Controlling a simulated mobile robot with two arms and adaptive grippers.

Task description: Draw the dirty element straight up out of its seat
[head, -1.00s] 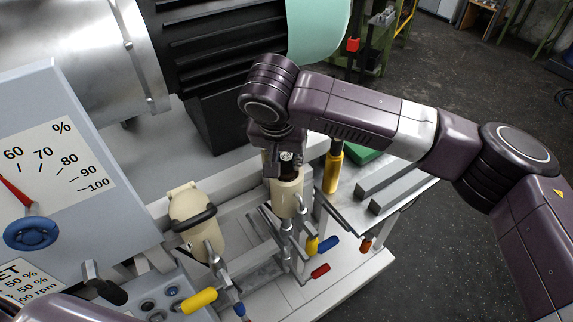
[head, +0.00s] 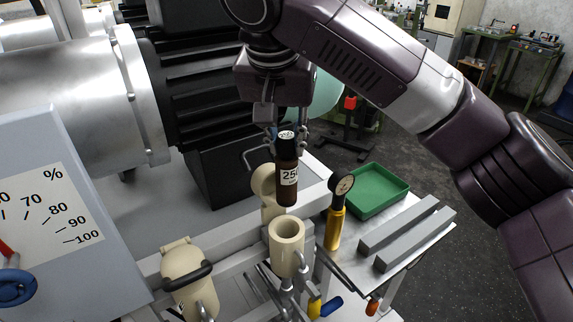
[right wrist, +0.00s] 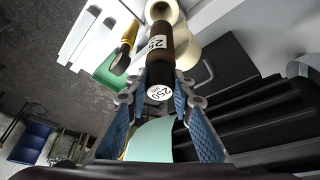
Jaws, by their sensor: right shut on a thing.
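The dirty element (head: 287,180) is a dark brown cylinder with a black cap and a white "250" label. My right gripper (head: 287,135) is shut on its capped top and holds it upright, above the open cream housing (head: 286,245). The element's lower end appears clear of the housing's rim, and the bore looks empty. In the right wrist view the element (right wrist: 158,55) lies between the blue-padded fingers (right wrist: 160,95), with the cream housing (right wrist: 165,12) beyond its far end. My left gripper is not in view.
A closed cream housing (head: 187,275) with a black clamp ring stands to the left. A gauge with a yellow handle (head: 335,225) stands at right, near a green tray (head: 375,190) and two grey bars (head: 410,232) on a side table. Large black machinery (head: 205,110) lies behind.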

